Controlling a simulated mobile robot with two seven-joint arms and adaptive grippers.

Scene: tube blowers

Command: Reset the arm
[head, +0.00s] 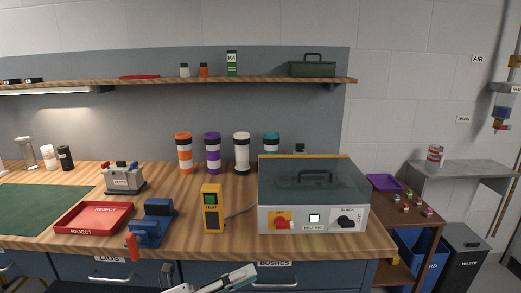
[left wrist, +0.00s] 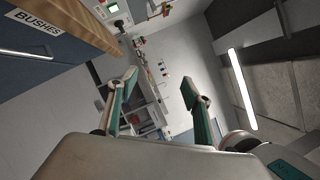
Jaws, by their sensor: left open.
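My left gripper (head: 214,274) is at the bottom edge of the head view, in front of the bench's drawer fronts, with only part of it showing. In the left wrist view its two teal-padded fingers (left wrist: 158,90) stand wide apart with nothing between them. The rest of my left arm is mostly cut off by the frame. My right gripper is not in view.
The wooden bench (head: 232,243) carries a red reject tray (head: 75,230), a blue fixture (head: 151,225), a yellow test box (head: 212,210) and a lidded melt machine (head: 300,190). Several striped tubes stand behind. A low shelf unit and blue bin (head: 415,250) are right.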

